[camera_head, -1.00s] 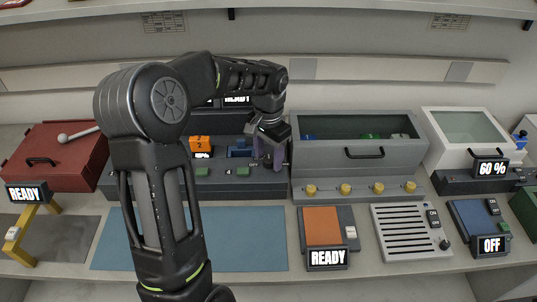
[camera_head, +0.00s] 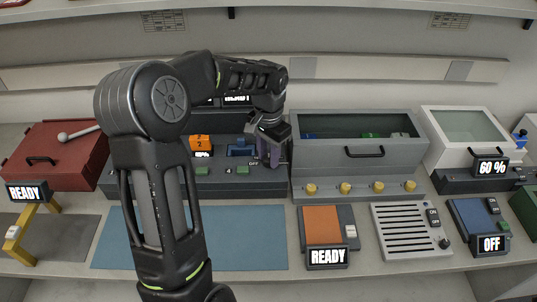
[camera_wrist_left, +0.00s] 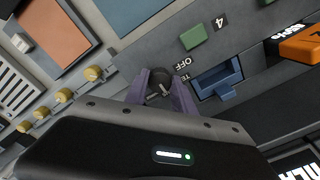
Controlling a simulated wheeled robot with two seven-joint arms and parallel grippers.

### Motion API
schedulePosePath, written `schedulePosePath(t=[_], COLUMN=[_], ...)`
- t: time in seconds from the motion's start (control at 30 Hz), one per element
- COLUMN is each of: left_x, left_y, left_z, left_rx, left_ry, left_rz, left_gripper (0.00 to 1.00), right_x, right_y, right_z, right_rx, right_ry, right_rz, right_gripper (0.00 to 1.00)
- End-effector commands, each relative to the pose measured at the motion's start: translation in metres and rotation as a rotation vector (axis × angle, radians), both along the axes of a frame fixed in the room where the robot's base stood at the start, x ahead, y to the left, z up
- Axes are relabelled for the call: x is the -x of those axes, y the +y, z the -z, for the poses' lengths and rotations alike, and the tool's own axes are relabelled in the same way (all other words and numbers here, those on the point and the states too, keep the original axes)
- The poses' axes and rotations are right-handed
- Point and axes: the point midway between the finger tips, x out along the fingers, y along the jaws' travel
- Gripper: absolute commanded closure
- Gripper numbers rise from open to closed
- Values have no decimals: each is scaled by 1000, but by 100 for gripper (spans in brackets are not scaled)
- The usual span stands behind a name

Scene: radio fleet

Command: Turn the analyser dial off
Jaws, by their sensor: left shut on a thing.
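The analyser dial (camera_wrist_left: 159,83) is a small dark knob on the front of the dark grey analyser (camera_wrist_left: 252,77), beside the printed word OFF. My left gripper (camera_wrist_left: 157,88) points at the panel, and its purple fingers are shut on the dial, one on each side. A light mark shows on the dial's face. In the head view my left gripper (camera_head: 271,156) is at the right end of the analyser (camera_head: 225,190), just right of the OFF label, and hides the dial. My right gripper is not in view.
A green button (camera_wrist_left: 194,37) and a blue slot (camera_wrist_left: 217,78) are near the dial. An orange block (camera_head: 200,142) is on the analyser. A grey bin with yellow knobs (camera_head: 345,188) stands close on the right. A blue mat (camera_head: 240,235) lies in front.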

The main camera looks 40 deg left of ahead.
Motion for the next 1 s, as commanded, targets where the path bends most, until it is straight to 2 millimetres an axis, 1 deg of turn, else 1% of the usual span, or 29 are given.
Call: schedulePosePath(t=[0.27, 0.47, 0.77, 1.0], left_x=[0, 0, 0, -1], left_y=[0, 0, -1, -1], left_z=[0, 0, 1, 1], left_rx=[0, -1, -1, 0], left_ry=[0, -1, 0, -2], left_rz=[-10, -60, -242, -458], left_gripper=[100, 100, 100, 100], right_x=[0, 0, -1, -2], right_y=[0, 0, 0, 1], right_z=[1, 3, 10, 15], right_rx=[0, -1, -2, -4], right_ry=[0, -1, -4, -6], right_rz=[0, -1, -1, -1], right_gripper=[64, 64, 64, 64])
